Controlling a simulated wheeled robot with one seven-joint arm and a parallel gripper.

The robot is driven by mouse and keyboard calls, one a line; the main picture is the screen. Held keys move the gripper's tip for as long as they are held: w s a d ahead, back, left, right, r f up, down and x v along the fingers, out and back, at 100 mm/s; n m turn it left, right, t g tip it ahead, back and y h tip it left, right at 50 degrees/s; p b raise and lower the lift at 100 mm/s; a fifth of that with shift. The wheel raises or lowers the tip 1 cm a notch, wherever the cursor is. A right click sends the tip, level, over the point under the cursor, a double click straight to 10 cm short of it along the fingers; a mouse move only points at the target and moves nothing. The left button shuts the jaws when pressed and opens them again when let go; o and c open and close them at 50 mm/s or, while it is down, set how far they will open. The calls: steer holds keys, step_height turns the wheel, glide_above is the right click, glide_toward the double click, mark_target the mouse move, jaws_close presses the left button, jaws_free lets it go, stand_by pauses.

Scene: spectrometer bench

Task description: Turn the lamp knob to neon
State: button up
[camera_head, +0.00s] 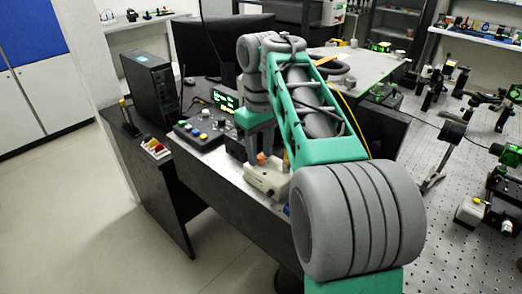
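I cannot make out a lamp knob or a neon label for certain. A cream instrument (267,181) with an orange knob-like part (262,158) on top stands on the desk, partly behind my arm. Left of it is a black control panel (200,132) with several coloured buttons or knobs. A small display (225,101) with green and yellow text stands behind the panel. My arm reaches over the desk, and its wrist points down between the panel and the cream instrument. My gripper's fingers are too small and hidden to tell their state.
A black computer tower (150,88) stands at the desk's left, and a dark monitor (222,42) behind. A small box with red and yellow parts (156,148) sits at the desk's left edge. A perforated optical table (455,200) with several mounts fills the right. Floor is clear at left.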

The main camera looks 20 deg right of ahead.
mark_target(260, 156)
steer(key=shift+o, duration=0.3)
step_height(260, 156, up, 8)
steer(key=p, duration=0.7)
steer(key=shift+f, duration=0.15)
steer(key=s+a+f+m+t+p, duration=0.3)
steer(key=s+a+f, duration=0.6)
steer(key=s, duration=0.3)
steer(key=shift+s+a+f+p, duration=0.35)
steer(key=shift+f+p, duration=0.25)
steer(key=shift+f, duration=0.2)
